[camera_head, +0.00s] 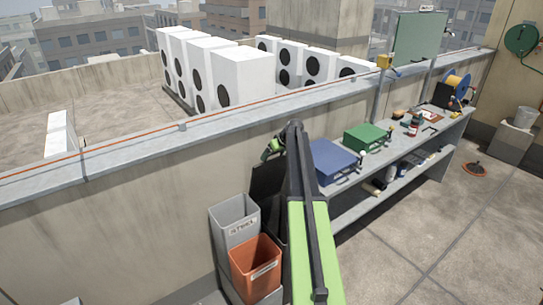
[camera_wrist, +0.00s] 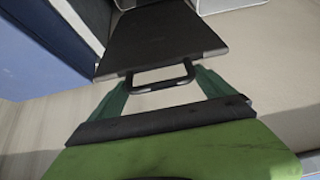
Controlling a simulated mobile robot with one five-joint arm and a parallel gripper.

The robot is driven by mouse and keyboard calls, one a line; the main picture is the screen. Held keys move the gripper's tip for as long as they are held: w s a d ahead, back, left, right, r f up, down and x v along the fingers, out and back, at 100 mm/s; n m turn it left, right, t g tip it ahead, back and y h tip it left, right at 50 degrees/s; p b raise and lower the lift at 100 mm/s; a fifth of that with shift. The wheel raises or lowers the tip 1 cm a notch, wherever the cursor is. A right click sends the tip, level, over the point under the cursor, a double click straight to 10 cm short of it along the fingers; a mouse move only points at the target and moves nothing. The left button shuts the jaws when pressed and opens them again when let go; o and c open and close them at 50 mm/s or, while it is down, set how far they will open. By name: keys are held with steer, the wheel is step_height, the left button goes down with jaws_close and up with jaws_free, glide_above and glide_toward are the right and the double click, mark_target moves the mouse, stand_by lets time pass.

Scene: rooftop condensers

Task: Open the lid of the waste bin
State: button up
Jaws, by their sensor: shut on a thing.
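The dark lid (camera_head: 267,182) of the waste bin stands steeply raised in the head view, close to the parapet wall and partly hidden by my arm. In the wrist view the lid (camera_wrist: 160,38) is a dark panel with a thin black bar handle (camera_wrist: 160,87) on its near edge. My gripper (camera_head: 273,148) is at the lid's upper edge. In the wrist view its green fingers reach to either side of the handle, shut on it. The dark bin body below the lid is mostly hidden behind my arm.
A grey labelled bin (camera_head: 236,222) and an orange labelled bin (camera_head: 256,268) stand left of the lid. A workbench (camera_head: 448,135) with a blue case (camera_head: 333,160), a green case (camera_head: 366,137) and tools runs along the wall at right. The floor (camera_head: 450,230) at right is mostly clear.

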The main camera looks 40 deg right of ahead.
steer(key=shift+w+d+r, duration=0.15)
steer(key=shift+w, duration=0.5)
steer(key=o, duration=1.8)
steer(key=shift+c, duration=0.2)
steer(key=shift+r, duration=0.1)
steer(key=shift+s+r+p, duration=0.15)
steer(key=shift+r+p, duration=0.1)
steer(key=shift+p, duration=0.15)
steer(key=p+v, duration=1.3)
steer(key=v, duration=0.3)
steer(key=shift+s+r, duration=0.25)
steer(key=shift+r, duration=0.05)
